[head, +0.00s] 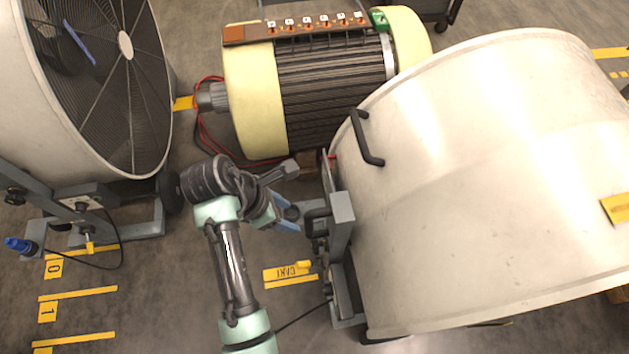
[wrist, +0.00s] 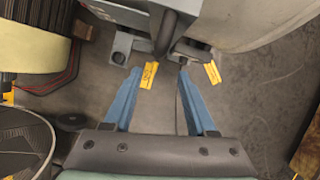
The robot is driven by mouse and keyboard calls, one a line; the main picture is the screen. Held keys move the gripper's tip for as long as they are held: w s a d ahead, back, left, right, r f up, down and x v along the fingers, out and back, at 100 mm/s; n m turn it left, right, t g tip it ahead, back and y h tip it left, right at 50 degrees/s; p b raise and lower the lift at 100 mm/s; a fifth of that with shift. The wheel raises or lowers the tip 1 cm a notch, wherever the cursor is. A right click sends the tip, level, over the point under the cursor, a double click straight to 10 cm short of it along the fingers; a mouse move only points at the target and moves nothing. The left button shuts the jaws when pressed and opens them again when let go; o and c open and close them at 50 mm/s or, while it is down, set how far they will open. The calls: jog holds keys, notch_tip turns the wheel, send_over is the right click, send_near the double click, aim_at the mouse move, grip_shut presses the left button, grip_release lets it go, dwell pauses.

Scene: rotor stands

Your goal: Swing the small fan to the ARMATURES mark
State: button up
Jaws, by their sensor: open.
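Two drum fans stand on the floor; I cannot tell surely which is the small one. One fan (head: 470,190), a cream drum with a black handle, fills the right. The other fan (head: 125,45), with a dark grille, stands at the left. My gripper (head: 288,216) is open and empty beside the right fan's grey stand (head: 341,208). In the wrist view my gripper (wrist: 158,73) points its blue fingers toward a dark curved bar (wrist: 168,35), which lies just beyond the tips. I cannot read ARMATURES on any mark; a yellow label (head: 285,273) below my gripper has upside-down lettering.
A cream and dark motor (head: 330,95) stands at the back between the fans, with red cables on its left. Yellow floor strips marked 0 (head: 55,268) and 1 (head: 47,311) lie at lower left. The lower-middle floor is mostly clear, with a thin dark cable.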

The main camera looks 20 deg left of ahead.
aim_at(309, 225)
jog(key=b+x, duration=0.2)
jog(key=x, duration=1)
jog(key=shift+f, duration=0.1)
jog(key=shift+c, duration=0.2)
grip_shut()
dwell(0.9)
